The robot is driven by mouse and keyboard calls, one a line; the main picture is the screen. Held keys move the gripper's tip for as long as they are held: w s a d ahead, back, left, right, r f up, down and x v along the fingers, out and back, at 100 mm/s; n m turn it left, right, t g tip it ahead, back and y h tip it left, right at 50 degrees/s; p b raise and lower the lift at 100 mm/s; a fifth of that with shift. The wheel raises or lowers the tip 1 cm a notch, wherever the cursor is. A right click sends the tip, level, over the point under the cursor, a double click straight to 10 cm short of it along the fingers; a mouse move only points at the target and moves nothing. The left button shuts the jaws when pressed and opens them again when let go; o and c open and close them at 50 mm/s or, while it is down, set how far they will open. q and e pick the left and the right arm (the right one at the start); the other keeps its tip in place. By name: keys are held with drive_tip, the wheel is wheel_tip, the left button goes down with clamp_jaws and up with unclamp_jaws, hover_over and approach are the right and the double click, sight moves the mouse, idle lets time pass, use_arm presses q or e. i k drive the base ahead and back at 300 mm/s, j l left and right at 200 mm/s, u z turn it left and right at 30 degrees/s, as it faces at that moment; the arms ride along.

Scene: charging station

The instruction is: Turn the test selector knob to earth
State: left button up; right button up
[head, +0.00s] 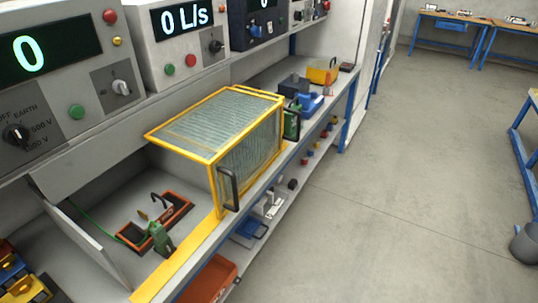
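A black selector knob (15,136) sits on the grey front panel of the test unit (58,70) at the left edge of the head view. Labels around it read OFF, EARTH, 500 V and a partly legible 1000 V. The knob's pointer is too small to tell its exact setting. The unit's dark display (40,50) shows a green 0. Neither of my grippers is in view.
A second unit (185,45) reads 0 L/s. A yellow-framed clear guard box (220,135) stands on the bench. An orange-rimmed tray (155,218) with a green clip lies in an open bay before the test unit. The floor (410,190) at right is largely clear.

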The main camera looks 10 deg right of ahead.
sight(15, 134)
drive_tip(key=z, duration=0.3)
drive_tip(key=i+l+u, duration=0.15)
drive_tip(key=u, duration=1)
drive_tip(key=i+l+u, duration=0.1)
drive_tip(key=l+u, duration=0.2)
drive_tip(key=l, duration=0.3)
drive_tip(key=l+u, duration=0.3)
drive_tip(key=l, duration=0.35)
drive_tip(key=l+u, duration=0.35)
drive_tip(key=l, duration=0.25)
drive_tip(key=k+l+u, duration=0.3)
drive_tip(key=l, duration=0.3)
drive_tip(key=i, duration=0.1)
